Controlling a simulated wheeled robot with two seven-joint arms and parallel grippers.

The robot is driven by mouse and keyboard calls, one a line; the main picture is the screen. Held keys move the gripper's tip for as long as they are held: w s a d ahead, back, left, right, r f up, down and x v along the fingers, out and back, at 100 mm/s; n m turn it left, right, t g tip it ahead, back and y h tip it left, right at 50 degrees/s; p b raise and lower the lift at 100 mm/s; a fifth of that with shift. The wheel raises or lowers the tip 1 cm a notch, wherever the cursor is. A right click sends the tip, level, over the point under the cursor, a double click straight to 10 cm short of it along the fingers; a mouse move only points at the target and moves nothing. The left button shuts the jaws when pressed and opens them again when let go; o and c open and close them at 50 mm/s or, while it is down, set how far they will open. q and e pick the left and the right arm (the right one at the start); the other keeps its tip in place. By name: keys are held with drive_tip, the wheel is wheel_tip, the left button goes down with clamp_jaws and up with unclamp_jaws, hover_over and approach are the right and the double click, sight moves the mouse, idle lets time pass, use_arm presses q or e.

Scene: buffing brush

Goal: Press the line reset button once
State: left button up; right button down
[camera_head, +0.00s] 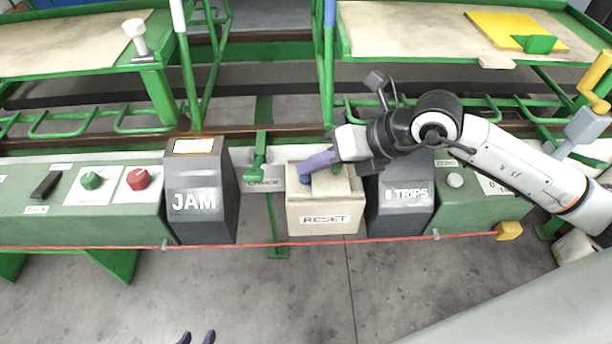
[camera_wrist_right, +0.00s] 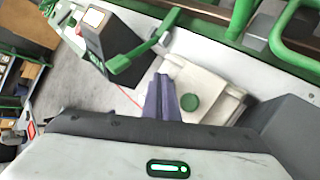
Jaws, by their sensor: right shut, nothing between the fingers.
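The beige box labelled RESET (camera_head: 323,222) stands in the middle of the console in the head view. In the right wrist view, a green round button (camera_wrist_right: 190,102) sits on top of this beige box (camera_wrist_right: 225,85). My right gripper (camera_head: 308,168) is shut and empty over the box top. Its fingers (camera_wrist_right: 163,95) show just left of the button in the wrist view; contact cannot be told.
A dark JAM box (camera_head: 202,203) stands left of the RESET box, and a dark 6 TRIPS box (camera_head: 402,207) stands right. A green handle (camera_head: 256,172) rises between JAM and RESET. A red cord (camera_head: 270,244) runs along the front. Red (camera_head: 138,179) and green (camera_head: 91,180) knobs are farther left.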

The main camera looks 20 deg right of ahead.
sight(314, 177)
drive_tip(key=shift+f+b, duration=0.45)
drive_tip(key=shift+f, duration=0.2)
idle(0.6)
drive_tip(key=shift+s+f, duration=0.2)
drive_tip(key=shift+f, duration=0.2)
idle(0.4)
drive_tip(key=shift+r, duration=0.1)
drive_tip(key=shift+d+r+p, duration=0.1)
drive_tip(key=shift+r+p, duration=0.3)
drive_tip(key=shift+r, duration=0.3)
drive_tip(key=shift+w+r, duration=0.1)
drive_tip(key=shift+r, duration=0.3)
drive_tip(key=shift+r+p, duration=1.85)
drive_tip(key=shift+r, duration=0.7)
drive_tip(key=shift+f, duration=0.1)
